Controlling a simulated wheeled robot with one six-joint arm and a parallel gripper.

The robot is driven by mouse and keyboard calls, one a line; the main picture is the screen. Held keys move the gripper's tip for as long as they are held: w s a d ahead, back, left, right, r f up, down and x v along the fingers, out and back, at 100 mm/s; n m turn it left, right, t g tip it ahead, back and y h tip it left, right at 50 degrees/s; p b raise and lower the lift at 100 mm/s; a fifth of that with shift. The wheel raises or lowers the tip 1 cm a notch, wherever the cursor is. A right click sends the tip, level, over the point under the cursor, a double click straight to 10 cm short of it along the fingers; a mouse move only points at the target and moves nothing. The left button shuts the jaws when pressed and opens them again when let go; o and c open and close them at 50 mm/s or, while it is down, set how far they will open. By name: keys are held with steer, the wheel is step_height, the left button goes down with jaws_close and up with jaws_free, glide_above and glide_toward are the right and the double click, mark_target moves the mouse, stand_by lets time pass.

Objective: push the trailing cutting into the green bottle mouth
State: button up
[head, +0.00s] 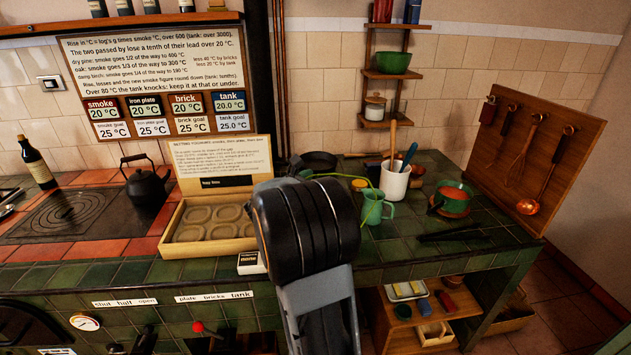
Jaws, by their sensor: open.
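A small green vessel (375,207) with a handle stands on the green tiled counter, right of my arm; it looks more like a jug than a bottle. A thin green strand (338,177), perhaps the trailing cutting, runs from behind my arm toward a yellow-green bit near the white crock. I cannot tell whether the strand touches the green vessel. My black and grey arm rises through the middle of the view and hides part of the counter. My gripper's fingers do not show.
A white crock (394,181) with utensils stands behind the green vessel. A green pot (455,198) and dark tongs (450,231) lie to the right. An open box (207,227) with oval hollows is left of my arm. A black kettle (146,184) stands farther left.

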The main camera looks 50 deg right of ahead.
steer(key=shift+a, duration=0.15)
steer(key=shift+a, duration=1.95)
steer(key=shift+a, duration=0.1)
steer(key=a+b, duration=0.1)
steer(key=a, duration=1.2)
steer(key=shift+a, duration=0.4)
